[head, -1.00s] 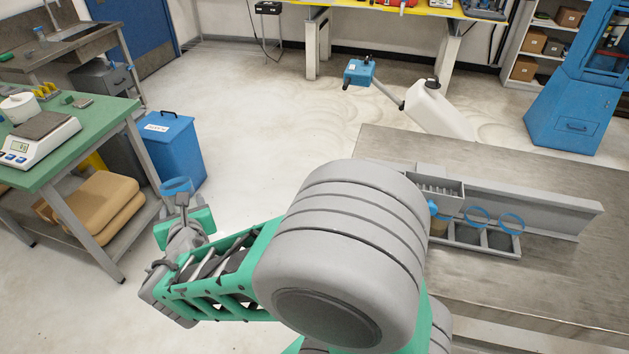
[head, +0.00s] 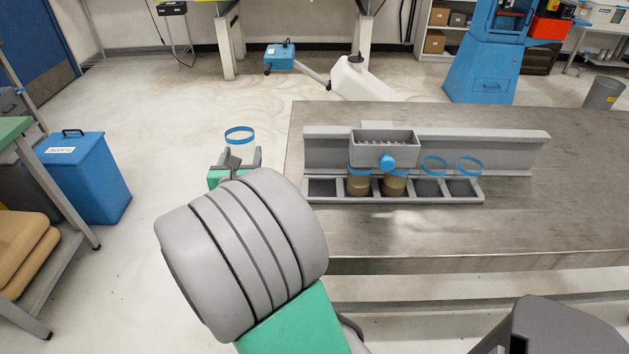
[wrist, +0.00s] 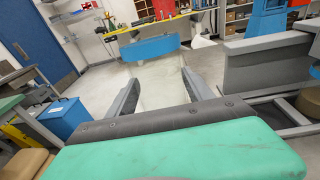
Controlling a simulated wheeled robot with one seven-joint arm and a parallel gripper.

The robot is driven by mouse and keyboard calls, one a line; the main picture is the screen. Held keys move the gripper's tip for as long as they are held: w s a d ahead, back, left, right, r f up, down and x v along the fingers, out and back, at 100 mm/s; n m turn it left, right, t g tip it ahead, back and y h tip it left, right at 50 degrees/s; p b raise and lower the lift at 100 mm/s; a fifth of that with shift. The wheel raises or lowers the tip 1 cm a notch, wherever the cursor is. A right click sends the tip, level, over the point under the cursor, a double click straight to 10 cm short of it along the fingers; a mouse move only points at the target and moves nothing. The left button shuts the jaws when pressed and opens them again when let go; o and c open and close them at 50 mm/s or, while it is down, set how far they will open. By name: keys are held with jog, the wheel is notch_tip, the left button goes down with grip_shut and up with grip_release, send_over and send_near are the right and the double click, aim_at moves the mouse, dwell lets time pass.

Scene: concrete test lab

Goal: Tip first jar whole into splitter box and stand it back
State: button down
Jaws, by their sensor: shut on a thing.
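My gripper (head: 240,154) is shut on a clear jar with a blue band (head: 240,139), held upright off the table's left edge. In the wrist view the jar (wrist: 152,48) stands between the two fingers and looks see-through, with no contents visible. The splitter box (head: 400,139), grey with slots on top and a blue knob in front, sits on the table to the right. Two jars with brown contents (head: 358,186) stand below it in a grey rack (head: 335,201). Two clear blue-banded jars (head: 435,166) stand to their right. The leftmost rack slot is empty.
A long grey rail (head: 480,150) stands behind the rack. The metal table (head: 500,225) is clear in front and to the right. A blue bin (head: 92,185) and a green-topped bench (head: 12,130) are at the left. A white canister (head: 358,80) shows beyond the table.

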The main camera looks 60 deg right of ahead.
jog(key=s+d+f+m+g+h+b, duration=0.1)
jog(key=s+d+f+g+b, duration=0.1)
jog(key=s+d+f+b, duration=0.1)
jog(key=s+d+f+m+g+h+b, duration=0.1)
jog(key=s+d+f+b, duration=0.1)
jog(key=s+d, duration=0.3)
jog(key=s+d+f+m+g+h+b, duration=0.1)
jog(key=s+d+f+m+g+b, duration=0.1)
jog(key=s+b, duration=0.3)
jog(key=shift+s+d+f+g, duration=0.1)
jog(key=shift+s+d+f, duration=0.2)
jog(key=shift+s, duration=0.25)
jog(key=shift+s+d+f+g, duration=0.1)
jog(key=shift+s+d+f, duration=0.2)
jog(key=shift+s, duration=0.25)
jog(key=shift+s+d+f+g, duration=0.1)
jog(key=shift+s+d+f, duration=0.15)
jog(key=shift+s, duration=0.3)
jog(key=shift+p, duration=0.3)
jog(key=shift+f, duration=0.15)
jog(key=shift+f, duration=0.2)
jog(key=shift+f, duration=0.1)
jog(key=shift+f+b, duration=0.3)
jog(key=shift+f, duration=0.25)
jog(key=shift+f, duration=0.2)
